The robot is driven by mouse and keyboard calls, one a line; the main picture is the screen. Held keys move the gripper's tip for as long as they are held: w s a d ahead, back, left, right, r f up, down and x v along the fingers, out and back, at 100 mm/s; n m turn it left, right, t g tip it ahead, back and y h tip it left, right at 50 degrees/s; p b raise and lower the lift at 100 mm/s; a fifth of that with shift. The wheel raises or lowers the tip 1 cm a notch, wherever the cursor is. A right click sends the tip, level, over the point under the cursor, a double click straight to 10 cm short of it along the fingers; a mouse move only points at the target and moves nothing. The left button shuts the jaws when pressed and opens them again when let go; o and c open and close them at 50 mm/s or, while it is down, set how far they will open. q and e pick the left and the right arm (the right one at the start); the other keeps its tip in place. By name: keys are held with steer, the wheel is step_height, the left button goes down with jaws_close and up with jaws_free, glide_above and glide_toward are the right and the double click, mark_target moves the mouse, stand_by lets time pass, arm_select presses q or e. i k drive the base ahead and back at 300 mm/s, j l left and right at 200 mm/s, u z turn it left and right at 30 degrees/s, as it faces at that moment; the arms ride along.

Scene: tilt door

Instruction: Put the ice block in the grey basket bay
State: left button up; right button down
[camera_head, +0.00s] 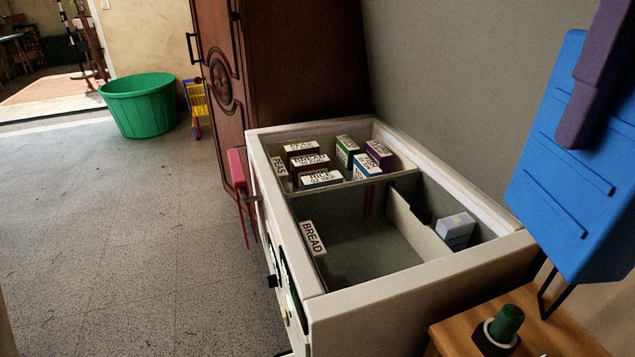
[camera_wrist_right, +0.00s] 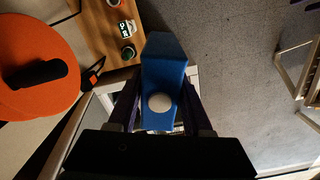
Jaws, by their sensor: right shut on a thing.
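The ice block, a blue slab with raised ridges (camera_head: 575,165), hangs tilted at the right of the head view, above and to the right of the open white chest (camera_head: 425,280). My right gripper (camera_head: 572,140) shows one purple finger across it. In the right wrist view both fingers (camera_wrist_right: 160,105) are shut on the ice block (camera_wrist_right: 163,60), which has a white round cap. The chest has a back bay, a deep grey front bay (camera_head: 365,235) with a BREAD label, and a raised right ledge. I cannot tell for certain which is the grey basket bay. My left gripper is out of view.
Several labelled boxes (camera_head: 320,178) fill the back bay. A pale box (camera_head: 456,229) sits on the right ledge. A wooden stand (camera_head: 460,335) with a green knob (camera_head: 506,322) is near the chest's front right. An orange round object (camera_wrist_right: 30,80) shows in the wrist view.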

mark_target(352, 263)
steer(key=i+j, duration=0.2)
steer(key=i, duration=0.2)
steer(key=i+j, duration=0.2)
steer(key=i, duration=0.25)
steer(key=i+j+u, duration=0.1)
steer(key=i, duration=0.3)
steer(key=i+j+z, duration=0.1)
steer(key=z, duration=0.35)
steer(key=i+j+z, duration=0.15)
steer(key=z, duration=0.25)
steer(key=i+j+z, duration=0.15)
steer(key=z, duration=0.3)
steer(key=j, duration=0.1)
